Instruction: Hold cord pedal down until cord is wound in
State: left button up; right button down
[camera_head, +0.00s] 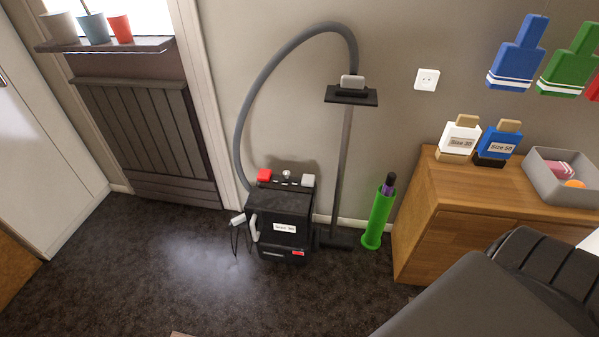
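A black vacuum cleaner (278,222) stands upright on the dark carpet against the wall. On its top edge are a red pedal-like block (264,176) at the left and a light grey one (308,181) at the right, with a small knob (287,174) between them. I cannot tell by labels which is the cord pedal. A white plug (238,220) sits at the cleaner's left side, with a short dark cord (234,240) hanging below it. Neither of my grippers is in view.
A grey hose (263,84) arches to a floor tube (346,150). A green holder (378,217) and wooden cabinet (448,215) stand to the right. A wall socket (427,79) is above. A dark grey shape (480,300) fills the lower right. Carpet at front left is clear.

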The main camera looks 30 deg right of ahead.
aim_at(308, 181)
jog(key=u, duration=0.55)
jog(key=i, duration=1.8)
jog(key=z, duration=0.35)
